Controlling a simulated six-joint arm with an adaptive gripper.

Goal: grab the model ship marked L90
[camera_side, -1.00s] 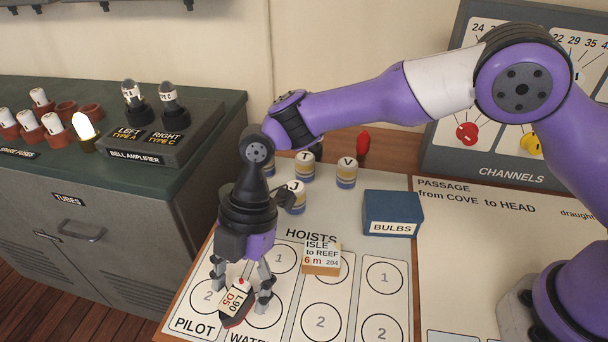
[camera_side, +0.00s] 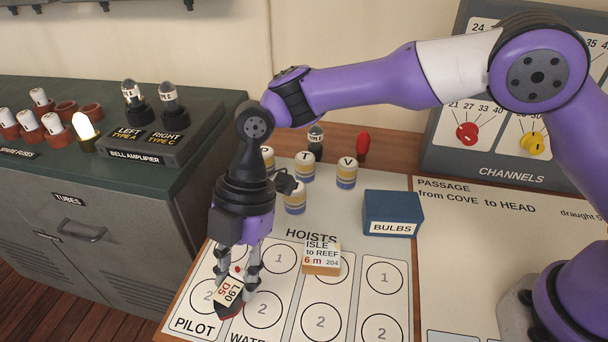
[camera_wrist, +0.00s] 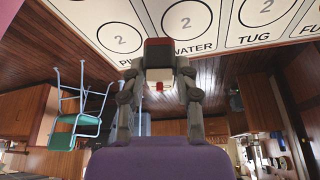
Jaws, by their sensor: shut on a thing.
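The model ship marked L90 (camera_side: 230,297) has a dark and red hull and a pale label reading L90 and D5. It is at the front left of the board, over the PILOT and WATER columns. My gripper (camera_side: 237,280) points down and is shut on it, with a finger on each side. In the wrist view the ship (camera_wrist: 158,52) shows end-on between the fingers of my gripper (camera_wrist: 159,95). I cannot tell for sure how far its hull is above the board.
A small block labelled ISLE to REEF (camera_side: 321,260) stands right of the ship. Behind are striped cylinders (camera_side: 304,168) and a blue BULBS box (camera_side: 393,212). The green-topped cabinet (camera_side: 60,135) is at left. The numbered circles at right (camera_side: 382,302) are clear.

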